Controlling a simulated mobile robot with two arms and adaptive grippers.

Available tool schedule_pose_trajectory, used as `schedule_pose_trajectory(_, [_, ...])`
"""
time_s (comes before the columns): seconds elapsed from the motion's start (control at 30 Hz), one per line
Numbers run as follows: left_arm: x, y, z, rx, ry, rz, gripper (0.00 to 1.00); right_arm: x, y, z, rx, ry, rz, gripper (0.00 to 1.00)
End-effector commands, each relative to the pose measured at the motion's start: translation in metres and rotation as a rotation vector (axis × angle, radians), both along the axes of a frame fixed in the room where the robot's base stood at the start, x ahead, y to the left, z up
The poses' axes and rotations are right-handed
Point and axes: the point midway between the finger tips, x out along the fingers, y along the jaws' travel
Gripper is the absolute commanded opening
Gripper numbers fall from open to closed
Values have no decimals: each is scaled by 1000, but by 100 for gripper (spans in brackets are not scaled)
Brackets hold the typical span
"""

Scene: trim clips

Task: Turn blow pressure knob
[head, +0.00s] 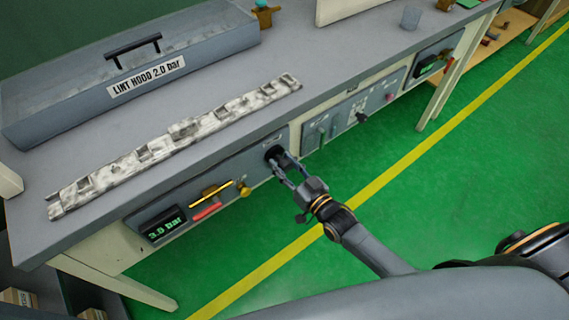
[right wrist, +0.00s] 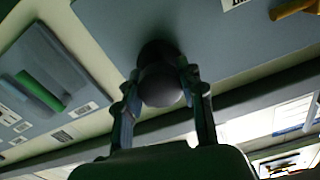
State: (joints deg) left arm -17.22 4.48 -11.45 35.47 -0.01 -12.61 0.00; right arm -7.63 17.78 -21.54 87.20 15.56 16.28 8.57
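A dark round knob (right wrist: 160,85) sits on the grey front panel under the bench edge; in the head view the black knob (head: 273,152) is partly covered by my gripper. My right gripper (head: 283,165) reaches it from the front. In the right wrist view its two fingers (right wrist: 160,80) lie one on each side of the knob and appear to touch it. A green-lit display (head: 164,228) at the panel's left end reads 3.0 bar. A grey hood box (head: 130,70) on the bench is labelled "LINT HOOD 2.0 bar". My left gripper is not in view.
A brass valve (head: 243,188), a yellow lever (head: 212,193) and a red handle (head: 207,212) are left of the knob. A mottled strip with clips (head: 175,140) lies on the bench. Another control panel (head: 355,112) is to the right. The green floor in front is clear.

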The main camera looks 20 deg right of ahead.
Motion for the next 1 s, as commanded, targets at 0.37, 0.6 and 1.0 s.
schedule_pose_trajectory(0.37, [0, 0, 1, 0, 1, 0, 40, 0, 0, 1, -22, -8, 0, 7])
schedule_pose_trajectory(0.6, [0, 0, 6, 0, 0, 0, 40, 0, 0, 1, -129, -48, -1, 7])
schedule_pose_trajectory(1.0, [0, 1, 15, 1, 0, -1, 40, 0, 0, 1, -469, -171, -1, 7])
